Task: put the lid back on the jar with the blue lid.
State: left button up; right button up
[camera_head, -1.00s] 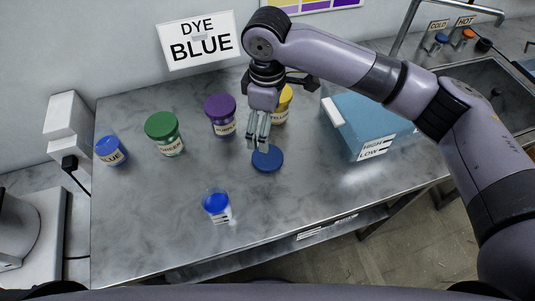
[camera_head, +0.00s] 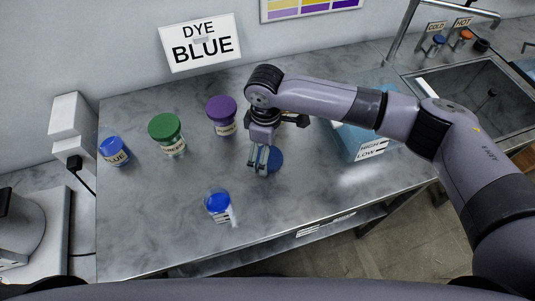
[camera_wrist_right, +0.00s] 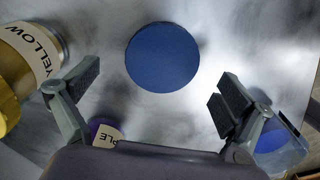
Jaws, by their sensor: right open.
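The blue lid (camera_head: 276,157) lies flat on the metal table; it also shows in the right wrist view (camera_wrist_right: 162,57). My right gripper (camera_head: 262,170) is low over the table at the lid, in front of part of it. In the wrist view its fingers (camera_wrist_right: 156,86) are wide apart with nothing between the pads, and the lid lies beyond them. A clear jar with blue contents and a label (camera_head: 218,204) stands nearer the front, left of the gripper; it appears open. A blue jar labelled BLUE (camera_head: 115,152) stands at the far left. My left gripper is out of view.
A green-lidded jar (camera_head: 167,136) and a purple-lidded jar (camera_head: 222,115) stand behind. A yellow jar (camera_wrist_right: 22,65) is close to the gripper in the wrist view. A blue box (camera_head: 358,138) stands right, partly behind my arm.

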jog(key=shift+f, duration=0.95)
jog(key=shift+c, duration=0.4)
jog(key=c, duration=0.7)
jog(key=shift+s+d, duration=0.1)
jog(key=shift+c, duration=0.5)
jog(key=shift+f, duration=0.1)
jog(key=shift+c, duration=0.5)
jog(key=shift+r, duration=0.5)
jog(key=shift+c, duration=1.3)
notch_tip(320, 180, up, 19)
jog(key=b, duration=0.2)
jog(key=shift+r+b, duration=0.15)
jog(key=shift+b, duration=0.15)
